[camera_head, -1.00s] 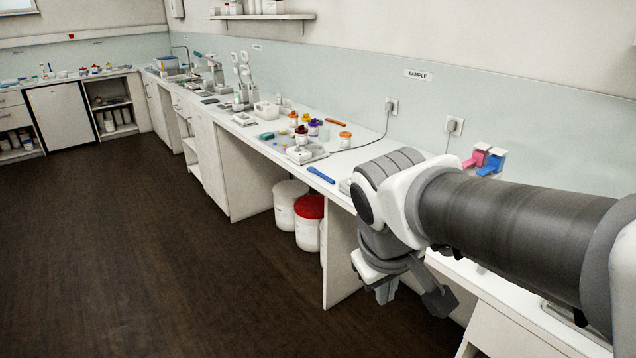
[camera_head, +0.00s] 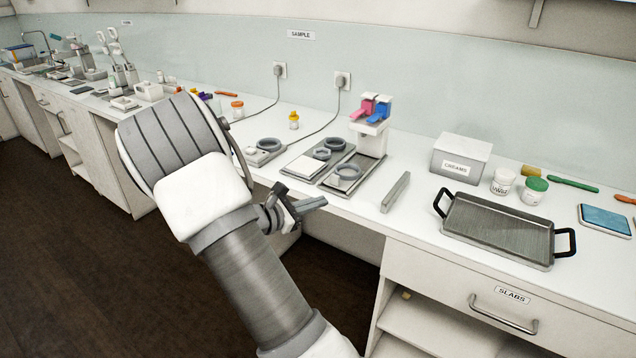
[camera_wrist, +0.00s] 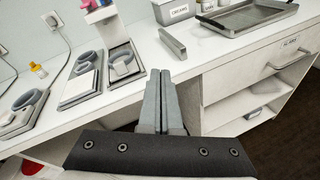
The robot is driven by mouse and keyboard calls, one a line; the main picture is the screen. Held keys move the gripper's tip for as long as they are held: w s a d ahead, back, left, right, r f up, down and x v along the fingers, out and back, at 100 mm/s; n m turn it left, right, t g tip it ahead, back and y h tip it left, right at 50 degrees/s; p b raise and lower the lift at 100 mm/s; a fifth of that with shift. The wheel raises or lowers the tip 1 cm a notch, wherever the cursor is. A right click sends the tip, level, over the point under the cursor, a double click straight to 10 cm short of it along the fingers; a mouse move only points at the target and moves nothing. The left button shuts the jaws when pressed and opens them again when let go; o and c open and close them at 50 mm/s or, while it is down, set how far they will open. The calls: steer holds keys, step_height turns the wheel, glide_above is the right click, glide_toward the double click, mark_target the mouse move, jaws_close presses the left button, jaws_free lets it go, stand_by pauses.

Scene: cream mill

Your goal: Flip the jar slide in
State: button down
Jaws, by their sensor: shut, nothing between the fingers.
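A white stand with a pink and a blue lever (camera_head: 370,128) is on the bench. Two flat grey-framed beds lie in front of it, the left bed (camera_head: 297,167) and the right bed (camera_head: 370,182). Each carries grey rings, among them the front ring (camera_head: 348,171) on the right bed. These look like the jar slide parts; no label tells which one is the slide. The right bed's ring also shows in the wrist view (camera_wrist: 123,65). My gripper (camera_head: 318,203) is shut and empty, in front of the bench edge and apart from the beds. Its fingers (camera_wrist: 160,88) are together.
A separate base with a ring (camera_head: 266,146) is left of the beds. A loose grey bar (camera_head: 395,192), a tray with black handles (camera_head: 497,230), a CREAMS box (camera_head: 461,158) and two jars are to the right. A yellow-capped jar (camera_head: 294,121) and cables are behind.

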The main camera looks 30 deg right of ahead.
mark_target(334, 180)
steer(key=w+f+n+t+h, duration=0.1)
steer(key=w+f+n+t, duration=0.4)
steer(key=w+f+n, duration=0.1)
steer(key=shift+w+a+n, duration=0.2)
steer(key=shift+w+n, duration=0.2)
steer(key=shift+n, duration=0.2)
steer(key=shift+f, duration=0.1)
steer(key=x, duration=1.4)
steer(key=shift+s, duration=0.1)
steer(key=shift+d, duration=0.15)
steer(key=b+x, duration=0.3)
steer(key=x, duration=0.2)
steer(key=shift+d+b, duration=0.35)
steer(key=shift+w+d, duration=0.4)
steer(key=shift+d, duration=0.1)
